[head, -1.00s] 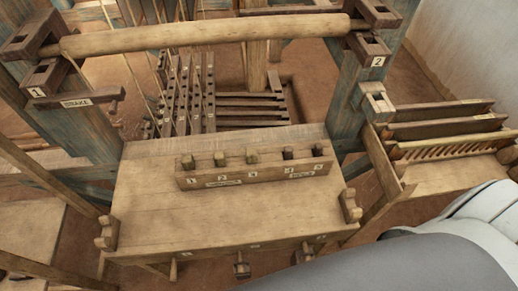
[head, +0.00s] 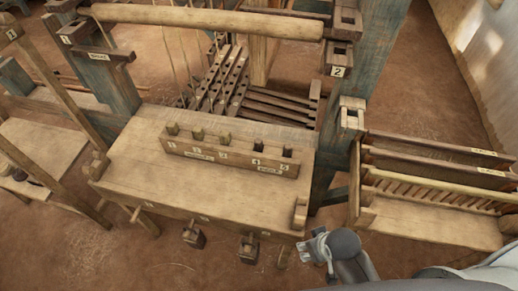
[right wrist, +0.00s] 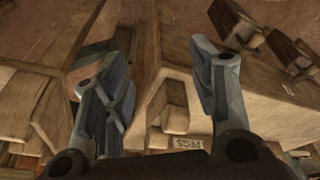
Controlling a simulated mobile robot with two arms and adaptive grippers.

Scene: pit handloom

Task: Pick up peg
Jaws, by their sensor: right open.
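My right gripper (head: 314,248) is at the bench's front right corner in the head view. In the right wrist view its two fingers (right wrist: 160,90) are spread apart with nothing gripped. A pale wooden peg-like piece (right wrist: 176,112) shows between and beyond them, above a label reading PEGS (right wrist: 188,143). I cannot tell whether it is loose or how far off it is. My left gripper is not in view.
The wooden bench (head: 135,165) carries a numbered block (head: 225,158) with several short posts. Dark blocks (head: 195,236) hang along its front. A blue-green loom post (head: 365,60) and a slatted rack (head: 430,190) stand to the right. The floor in front is clear.

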